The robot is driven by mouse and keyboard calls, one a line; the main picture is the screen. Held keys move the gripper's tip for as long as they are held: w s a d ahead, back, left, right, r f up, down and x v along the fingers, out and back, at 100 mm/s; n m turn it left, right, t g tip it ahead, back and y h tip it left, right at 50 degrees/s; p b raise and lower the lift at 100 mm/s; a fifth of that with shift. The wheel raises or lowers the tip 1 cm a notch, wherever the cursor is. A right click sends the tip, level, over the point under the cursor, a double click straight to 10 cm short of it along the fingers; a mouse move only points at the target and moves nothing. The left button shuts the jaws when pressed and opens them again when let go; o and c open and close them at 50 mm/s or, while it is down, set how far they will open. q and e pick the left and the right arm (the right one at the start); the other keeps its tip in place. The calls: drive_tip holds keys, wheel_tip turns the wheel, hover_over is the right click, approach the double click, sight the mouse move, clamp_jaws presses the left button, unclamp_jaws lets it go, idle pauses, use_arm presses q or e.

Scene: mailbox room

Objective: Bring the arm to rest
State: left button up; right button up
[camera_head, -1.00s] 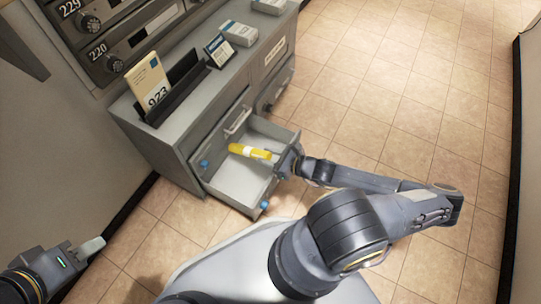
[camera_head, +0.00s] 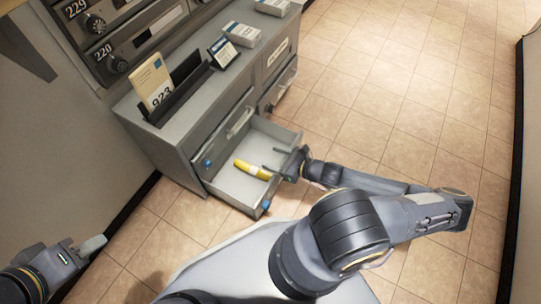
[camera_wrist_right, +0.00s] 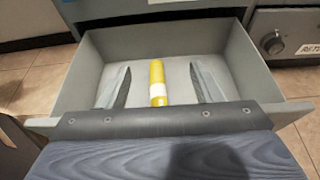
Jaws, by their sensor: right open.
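A yellow cylindrical item (camera_head: 252,169) with a white band lies in the open grey drawer (camera_head: 229,187). My right gripper (camera_head: 272,160) is open at the drawer's right side in the head view, with its fingers reaching in over the drawer. In the right wrist view, the open fingers (camera_wrist_right: 160,68) stand wide apart on either side of the yellow item (camera_wrist_right: 157,82), with a gap on both sides. My left gripper (camera_head: 88,247) is at the lower left, away from the cabinet and apparently empty; its finger opening is unclear.
The drawer belongs to a grey cabinet (camera_head: 165,150). On its top are a black holder (camera_head: 180,92) with an envelope, a small sign (camera_head: 223,52) and white boxes (camera_head: 241,37). Numbered mailboxes (camera_head: 120,40) stand behind. Tiled floor (camera_head: 400,110) at right is clear.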

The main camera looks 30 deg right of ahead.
drive_tip(key=shift+p+v, duration=0.9)
drive_tip(key=shift+v, duration=1.95)
